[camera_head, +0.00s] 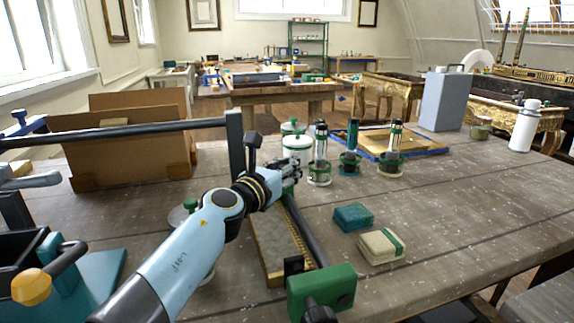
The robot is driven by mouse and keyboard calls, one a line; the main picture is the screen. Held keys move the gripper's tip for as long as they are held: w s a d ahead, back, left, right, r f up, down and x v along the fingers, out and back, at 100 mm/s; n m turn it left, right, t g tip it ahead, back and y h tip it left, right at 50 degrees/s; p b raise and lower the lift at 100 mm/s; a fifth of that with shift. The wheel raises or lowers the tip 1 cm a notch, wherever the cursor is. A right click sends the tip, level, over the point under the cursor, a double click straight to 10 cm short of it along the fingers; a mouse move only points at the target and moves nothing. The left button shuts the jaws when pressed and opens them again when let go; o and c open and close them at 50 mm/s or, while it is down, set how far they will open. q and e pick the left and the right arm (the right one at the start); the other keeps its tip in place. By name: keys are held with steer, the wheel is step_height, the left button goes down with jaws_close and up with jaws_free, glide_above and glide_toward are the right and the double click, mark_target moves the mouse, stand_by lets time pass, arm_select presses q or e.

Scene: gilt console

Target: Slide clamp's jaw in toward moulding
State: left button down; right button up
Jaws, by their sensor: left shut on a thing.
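A bar clamp lies on the bench, its dark bar (306,232) running from my gripper toward the front. Its green near head (322,290) has a black screw at the front. The gilt moulding (272,238), a long strip with a gold edge and greyish top, lies along the left side of the bar. My left gripper (290,178) is shut at the far end of the bar, where a bit of green shows; it appears to hold the clamp's jaw, mostly hidden by the fingers. The jaw's gap to the moulding cannot be seen. My right gripper is not in view.
Green-and-white jars (297,147) and tool holders (319,172) stand just behind the gripper. A teal block (353,217) and a cream pad (381,246) lie right of the clamp. A dark horizontal bar with an upright plate (236,145) is at left. The bench's right front is clear.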

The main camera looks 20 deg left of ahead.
arm_select(q)
steer(key=shift+s+f+p, duration=0.15)
steer(key=shift+s+p, duration=0.2)
steer(key=shift+s, duration=0.1)
steer(key=shift+s+f, duration=0.1)
steer(key=shift+f, duration=0.1)
steer(key=c, duration=1.3)
jaws_free()
steer(key=shift+s+a+r, duration=0.15)
steer(key=shift+s+a, duration=0.15)
steer(key=shift+s, duration=0.05)
steer(key=shift+o, duration=1.2)
steer(key=shift+d+r, duration=0.1)
steer(key=s, duration=0.4)
steer(key=s+a, duration=0.1)
steer(key=s, duration=0.2)
steer(key=s+a, duration=0.1)
steer(key=s, duration=0.3)
steer(key=shift+s+a, duration=0.15)
steer(key=shift+s, duration=0.2)
